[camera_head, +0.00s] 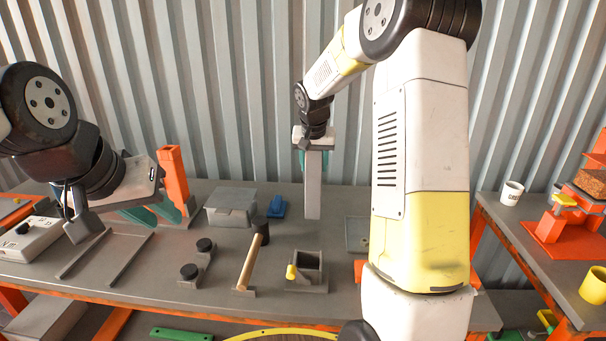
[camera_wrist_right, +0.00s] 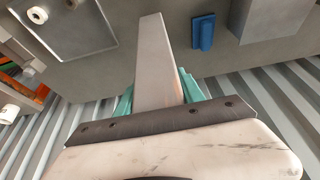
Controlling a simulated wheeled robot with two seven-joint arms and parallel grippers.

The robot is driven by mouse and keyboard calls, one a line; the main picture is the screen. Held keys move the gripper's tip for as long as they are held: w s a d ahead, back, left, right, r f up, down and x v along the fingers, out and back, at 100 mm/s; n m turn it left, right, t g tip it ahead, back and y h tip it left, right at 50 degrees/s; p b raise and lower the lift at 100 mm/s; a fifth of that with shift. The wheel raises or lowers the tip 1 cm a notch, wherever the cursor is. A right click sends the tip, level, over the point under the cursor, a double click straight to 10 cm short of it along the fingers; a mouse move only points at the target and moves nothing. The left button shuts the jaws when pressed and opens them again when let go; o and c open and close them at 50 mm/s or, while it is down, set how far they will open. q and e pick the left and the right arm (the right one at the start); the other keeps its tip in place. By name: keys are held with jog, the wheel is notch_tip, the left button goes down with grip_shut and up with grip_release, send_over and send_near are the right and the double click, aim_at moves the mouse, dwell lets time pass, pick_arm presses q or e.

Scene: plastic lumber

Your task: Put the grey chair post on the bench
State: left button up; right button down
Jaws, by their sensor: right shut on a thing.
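The grey chair post (camera_head: 313,192) is a long, pale rectangular bar. My right gripper (camera_head: 314,150) is shut on its upper end and holds it upright, with its lower end apparently above the back part of the bench. In the right wrist view the post (camera_wrist_right: 154,65) stretches away between the teal fingers (camera_wrist_right: 157,95). The grey bench (camera_head: 215,295) runs across the middle of the head view. My left gripper (camera_head: 153,212) is at the left, low over the bench, its teal fingers apart and nothing seen between them.
An orange post (camera_head: 174,178) stands beside my left gripper. A grey box (camera_head: 231,205), a blue piece (camera_head: 278,207), a wooden rod (camera_head: 250,262) and a square socket with a yellow knob (camera_head: 307,272) are on the bench. Some bare bench lies between them. A second table (camera_head: 520,225) stands right.

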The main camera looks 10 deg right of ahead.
aim_at(314, 174)
jog(key=shift+f, duration=1.65)
jog(key=c, duration=0.7)
grip_release()
jog(key=shift+s+f, duration=0.1)
jog(key=shift+f, duration=0.1)
jog(key=shift+r, duration=0.1)
